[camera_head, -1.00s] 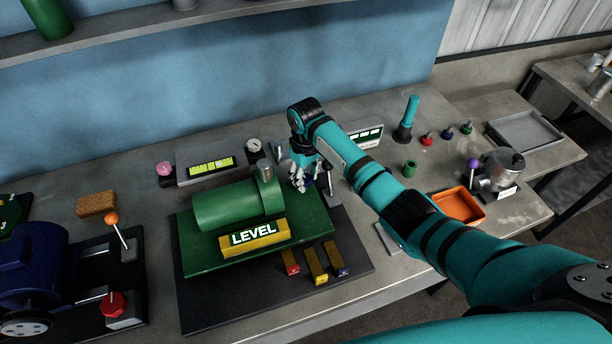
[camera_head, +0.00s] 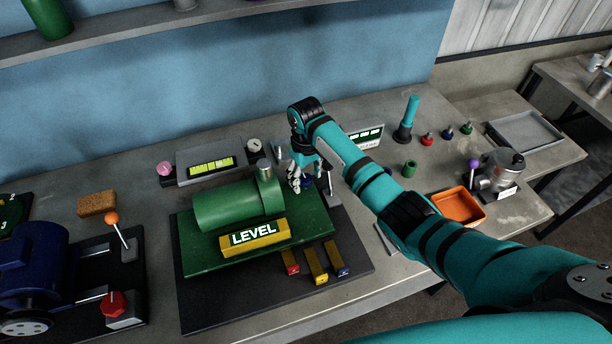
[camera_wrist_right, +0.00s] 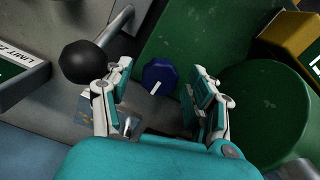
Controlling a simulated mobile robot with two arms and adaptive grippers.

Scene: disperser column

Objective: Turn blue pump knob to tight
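The blue knob (camera_wrist_right: 160,72) shows in the right wrist view, with a white pointer mark on its face. It stands between the two fingers of my right gripper (camera_wrist_right: 162,82), which are spread apart with a gap on each side of it. In the head view the knob (camera_head: 307,183) is partly hidden behind the right gripper (camera_head: 299,180), at the right end of the green pump (camera_head: 235,204) on its green base. I cannot tell how near the fingertips are to the knob in height. My left gripper is not in view.
A black ball-topped lever (camera_wrist_right: 85,61) stands close beside the left finger in the wrist view. The green pump body (camera_wrist_right: 268,110) is close to the right finger. A yellow LEVEL block (camera_head: 254,237) and several small coloured-tip blocks sit in front.

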